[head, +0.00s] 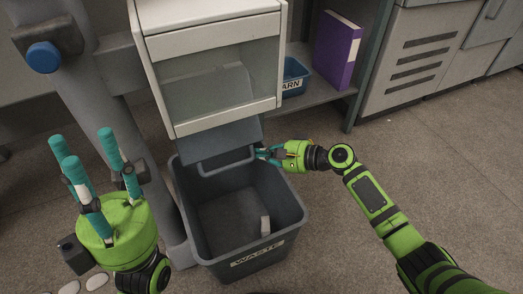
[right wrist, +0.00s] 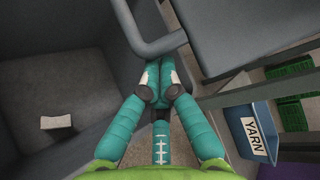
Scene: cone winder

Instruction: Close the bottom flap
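The bottom flap (head: 222,141) is a grey panel hanging down and open below the white machine housing (head: 220,116), with a bar handle (head: 226,161) along its lower edge. The flap (right wrist: 220,35) and its handle (right wrist: 158,49) also show in the right wrist view. My right gripper (head: 264,153) is at the right end of the handle. In the right wrist view its teal fingertips (right wrist: 155,72) are drawn together just below the handle's corner, with nothing seen between them; contact with the handle is unclear. My left gripper (head: 88,160) is open and empty at the left, fingers pointing up.
A grey WASTE bin (head: 289,222) stands under the flap with a small pale object (head: 265,226) inside. A blue YARN bin (head: 295,84) and a purple binder (head: 338,49) are on a shelf at the right. A post with a blue knob (head: 43,57) stands left. Floor at the right is clear.

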